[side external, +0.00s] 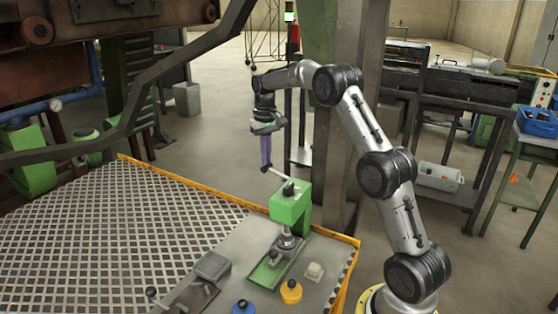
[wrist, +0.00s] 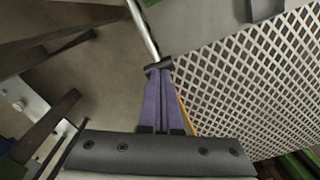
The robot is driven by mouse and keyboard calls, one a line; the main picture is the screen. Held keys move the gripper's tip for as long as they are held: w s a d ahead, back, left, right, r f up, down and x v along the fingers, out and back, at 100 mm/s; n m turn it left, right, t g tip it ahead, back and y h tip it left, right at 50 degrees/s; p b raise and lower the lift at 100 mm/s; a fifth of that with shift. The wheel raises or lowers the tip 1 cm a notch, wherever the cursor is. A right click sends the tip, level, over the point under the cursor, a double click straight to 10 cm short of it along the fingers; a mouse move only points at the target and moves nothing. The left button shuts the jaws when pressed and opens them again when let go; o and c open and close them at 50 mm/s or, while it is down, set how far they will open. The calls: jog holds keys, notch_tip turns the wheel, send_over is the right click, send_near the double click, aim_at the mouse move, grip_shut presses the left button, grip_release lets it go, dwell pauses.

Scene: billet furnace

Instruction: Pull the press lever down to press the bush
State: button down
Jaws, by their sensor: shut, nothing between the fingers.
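The green press (side external: 290,207) stands on the grey bench top in the side view. Its metal lever (side external: 279,175) sticks out to the upper left from the press head. In the wrist view the lever (wrist: 143,28) is a shiny rod running from the top edge down to a dark end piece at my fingertips. My gripper (side external: 266,167) has purple fingers pointing down, closed together, with the tips at the lever's outer end. In the wrist view my gripper (wrist: 158,70) appears to meet that end; firm contact cannot be told. The bush under the ram is too small to make out.
A yellow-edged grating (side external: 130,235) lies left of the press.

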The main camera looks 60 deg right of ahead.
jog(key=shift+r, duration=2.85)
jog(key=shift+r, duration=0.1)
jog(key=shift+r, duration=2.4)
